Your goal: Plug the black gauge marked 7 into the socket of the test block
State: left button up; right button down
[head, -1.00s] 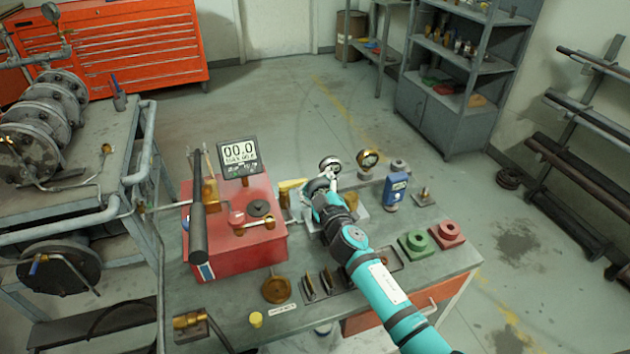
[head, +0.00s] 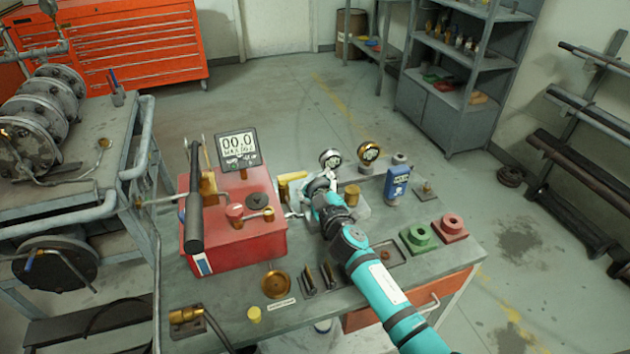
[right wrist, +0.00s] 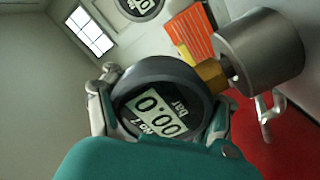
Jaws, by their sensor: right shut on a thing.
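The black gauge marked 7 (right wrist: 160,97) is round, with a pale digital display reading 00.0 and a brass stem (right wrist: 210,75). My right gripper (right wrist: 158,118) is shut on it, with a finger on each side of its case. The stem points at the dark bore of a grey metal cylinder (right wrist: 262,50); I cannot tell whether it is inside. The held gauge is mostly hidden there. My left gripper is out of view.
A red pump unit (head: 235,240) with a square display (head: 237,150) stands left of my gripper. Two dial gauges (head: 330,158) (head: 369,152) stand behind it. A blue instrument (head: 397,184) and green (head: 418,238) and red (head: 451,228) blocks stand right on the bench.

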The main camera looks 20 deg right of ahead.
jog(key=shift+f, duration=0.25)
jog(key=shift+c, duration=0.5)
grip_release()
jog(key=s, duration=1.2)
jog(key=shift+d, duration=0.2)
jog(key=shift+r, duration=0.1)
